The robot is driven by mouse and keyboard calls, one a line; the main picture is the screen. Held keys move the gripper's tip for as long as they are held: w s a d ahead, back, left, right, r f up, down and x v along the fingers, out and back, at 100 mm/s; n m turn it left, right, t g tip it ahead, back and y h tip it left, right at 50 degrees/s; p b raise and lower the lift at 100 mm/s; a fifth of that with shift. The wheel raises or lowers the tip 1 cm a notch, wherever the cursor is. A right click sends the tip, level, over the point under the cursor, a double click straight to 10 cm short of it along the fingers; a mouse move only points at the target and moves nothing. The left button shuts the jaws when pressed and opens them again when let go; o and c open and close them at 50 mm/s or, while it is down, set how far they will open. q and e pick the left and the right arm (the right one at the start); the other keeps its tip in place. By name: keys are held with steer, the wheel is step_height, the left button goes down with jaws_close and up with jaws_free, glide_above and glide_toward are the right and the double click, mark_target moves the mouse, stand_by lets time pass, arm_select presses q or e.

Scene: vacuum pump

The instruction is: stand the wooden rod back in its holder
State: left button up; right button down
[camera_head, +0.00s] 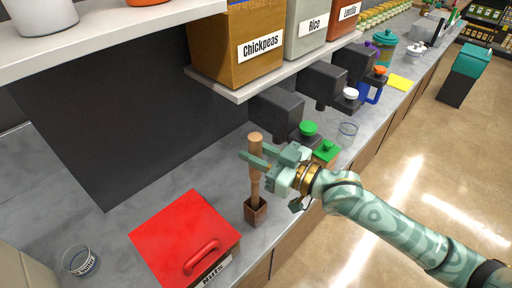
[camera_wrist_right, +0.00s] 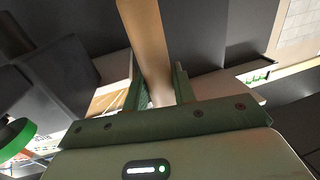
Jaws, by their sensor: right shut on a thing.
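The wooden rod (camera_head: 256,180) is upright, with its rounded top above my right gripper (camera_head: 259,158). The right gripper's fingers are closed around the upper part of the rod. The right wrist view also shows the rod (camera_wrist_right: 148,45) between the two fingers of the gripper (camera_wrist_right: 158,88). The small brown square holder (camera_head: 256,212) stands on the counter directly under the rod. The rod's lower end meets the holder's opening in the head view; how deep it sits inside I cannot tell. My left gripper is not in view.
A red-lidded box (camera_head: 185,235) marked "NUTS" stands left of the holder, near the counter's front edge. A small glass (camera_head: 80,261) is at the lower left. Dark dispensers (camera_head: 277,112) and a green-lidded container (camera_head: 326,152) stand behind the gripper. A shelf (camera_head: 240,92) overhangs the counter.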

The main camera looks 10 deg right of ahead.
steer(key=shift+f+b, duration=1.05)
steer(key=shift+f, duration=1)
steer(key=c, duration=1.1)
jaws_free()
steer(key=shift+o, duration=0.2)
steer(key=v, duration=1.6)
steer(key=shift+d+p, duration=0.2)
steer(key=shift+p, duration=0.15)
